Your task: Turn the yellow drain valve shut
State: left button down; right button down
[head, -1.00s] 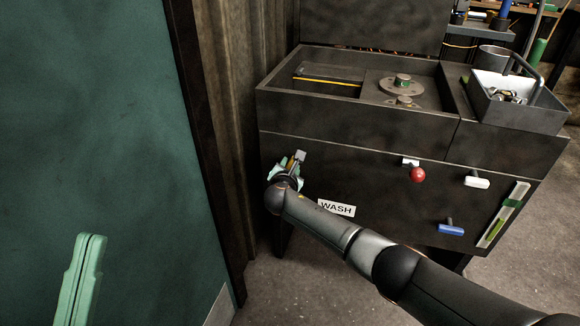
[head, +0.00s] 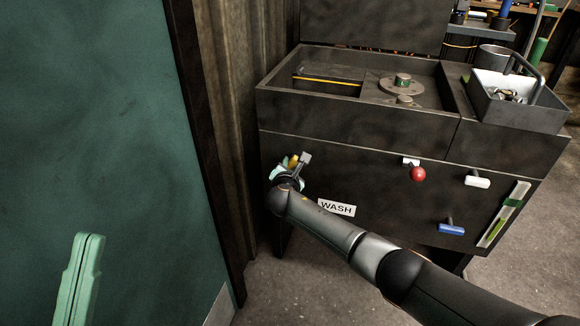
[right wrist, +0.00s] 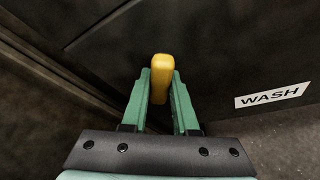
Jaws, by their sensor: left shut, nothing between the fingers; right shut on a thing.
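The yellow drain valve (right wrist: 162,78) has its handle between the fingers of my right gripper (right wrist: 161,88) in the right wrist view. The fingers are shut on the handle, and its rounded end sticks out past them. In the head view a small part of the yellow handle (head: 294,160) shows at the upper left of the wash cabinet's front. My right gripper and wrist hide the rest, including the valve's stem. My left gripper (head: 80,280) is shut and empty at the lower left, in front of the green panel and well away from the valve.
The dark wash cabinet (head: 380,150) carries a red knob (head: 418,174), a white handle (head: 477,182), a blue handle (head: 451,228) and a WASH label (head: 336,208). A large green panel (head: 90,120) fills the left side. Floor shows below the cabinet.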

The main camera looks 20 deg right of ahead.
jog(key=shift+f+m+t+b, duration=0.2)
jog(key=shift+m+t+b, duration=0.2)
jog(key=shift+m+b, duration=0.4)
jog(key=m+t+y+b, duration=0.1)
jog(key=m+t+b, duration=0.1)
jog(key=m+b, duration=0.1)
jog(key=shift+f+m+b, duration=0.1)
jog(key=shift+m+b, duration=0.2)
jog(key=shift+b, duration=0.05)
jog(key=shift+r+m+t+b, duration=0.2)
jog(key=shift+m+t+b, duration=0.25)
jog(key=shift+m, duration=0.45)
pick_arm(q)
notch_tip(320, 180, down, 7)
jog(key=d, duration=0.1)
jog(key=shift+w+f+m+g, duration=0.15)
jog(key=shift+f+m+g, duration=0.05)
jog(key=shift+m+g, duration=0.2)
pick_arm(e)
jog(key=shift+r+m+t, duration=0.1)
jog(key=shift+m+t, duration=0.15)
jog(key=shift+m, duration=0.85)
jog(key=c, duration=0.7)
grip_release()
